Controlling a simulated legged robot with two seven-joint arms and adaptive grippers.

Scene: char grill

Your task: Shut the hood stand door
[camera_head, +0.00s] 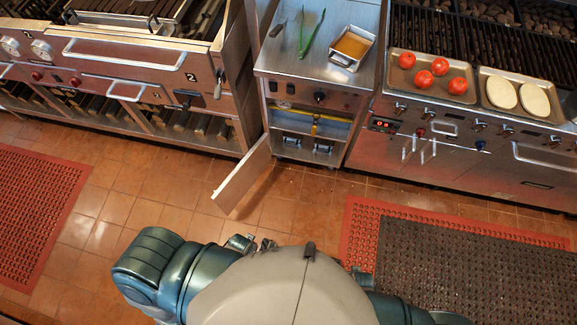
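The hood stand (283,85) is a narrow steel cabinet between the grills. Its door (243,178) stands open, swung out toward me and to the left from the cabinet's left side. The open lower compartment (310,140) shows a yellow bar and dark fittings inside. Small dark metal parts, seemingly of my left gripper (247,243), show at the edge of my body, in front of and below the door, apart from it. Parts that seem to be of my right gripper (360,278) show at my right side. Both are mostly hidden by my body.
Red mats (38,210) lie left and right. Tiled floor around the door is clear.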

